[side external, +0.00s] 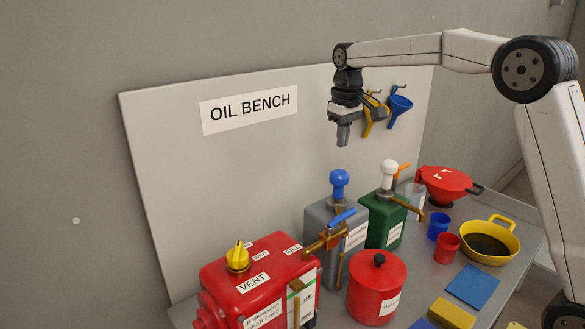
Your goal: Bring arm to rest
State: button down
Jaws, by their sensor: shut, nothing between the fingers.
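My gripper (343,142) hangs from my arm in the side external view, pointing down in front of the white board. Its fingers are together with nothing between them. It is in the air above the grey pump can (328,218) with the blue knob and the green pump can (384,222) with the white knob. It looks clear of both.
The OIL BENCH board (190,190) stands behind. A red gear case (225,285), red lidded pot (377,285), red funnel (444,184), yellow pan (510,241), blue cup (438,226) and red cup (446,247) crowd the bench.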

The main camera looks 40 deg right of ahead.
jog(key=shift+s+f, duration=0.2)
jog(key=shift+f, duration=0.15)
jog(key=s+a+f+t, duration=0.1)
jog(key=s+a+f, duration=0.3)
jog(key=s+f, duration=0.5)
jog(key=s+a+f+t, duration=0.1)
jog(key=s+a+f, duration=0.3)
jog(key=s+f, duration=0.5)
jog(key=s, duration=0.4)
jog(key=shift+f, duration=0.3)
